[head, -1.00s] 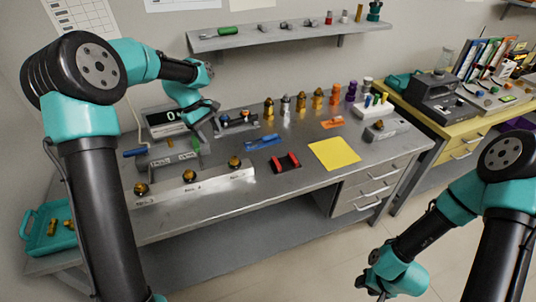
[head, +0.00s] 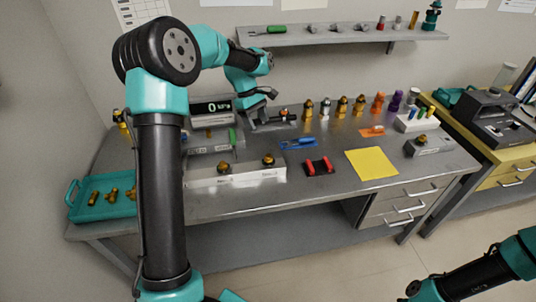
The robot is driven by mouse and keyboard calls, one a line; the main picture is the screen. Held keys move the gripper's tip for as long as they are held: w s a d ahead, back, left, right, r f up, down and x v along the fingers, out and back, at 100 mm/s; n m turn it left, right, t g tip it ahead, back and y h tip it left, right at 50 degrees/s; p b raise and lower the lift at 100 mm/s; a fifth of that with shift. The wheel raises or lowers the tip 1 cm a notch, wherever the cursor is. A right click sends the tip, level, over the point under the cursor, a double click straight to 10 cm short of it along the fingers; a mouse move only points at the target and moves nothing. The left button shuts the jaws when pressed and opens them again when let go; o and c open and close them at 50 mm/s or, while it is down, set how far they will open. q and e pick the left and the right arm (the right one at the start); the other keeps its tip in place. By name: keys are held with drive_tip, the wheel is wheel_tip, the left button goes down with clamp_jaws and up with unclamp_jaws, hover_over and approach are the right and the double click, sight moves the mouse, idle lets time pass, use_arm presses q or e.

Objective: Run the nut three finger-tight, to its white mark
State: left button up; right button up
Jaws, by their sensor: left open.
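Two brass nuts show on the long pale block (head: 240,178) at the front of the bench. The right-hand one (head: 268,160) sits at the block's right end, and the other nut (head: 224,167) is left of it. My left arm covers the block's left end. Label text and any white mark are too small to read. My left gripper (head: 263,103) is open and empty, above the bench behind the block, pointing down to the right, apart from both nuts. My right gripper (head: 412,290) is at the bottom edge, partly cut off; its jaws cannot be made out.
A display (head: 211,110) reading 0 stands behind the block. A teal tray (head: 88,209) with brass fittings is at the left. A blue tool (head: 298,143), a red-and-black holder (head: 319,168) and a yellow sheet (head: 371,164) lie to the right. Several fittings stand along the back.

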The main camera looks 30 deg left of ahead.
sight(268, 155)
use_arm(q)
drive_tip(key=x, duration=1.4)
drive_tip(key=shift+c, duration=0.3)
drive_tip(key=c, duration=0.9)
drive_tip(key=shift+o, duration=0.2)
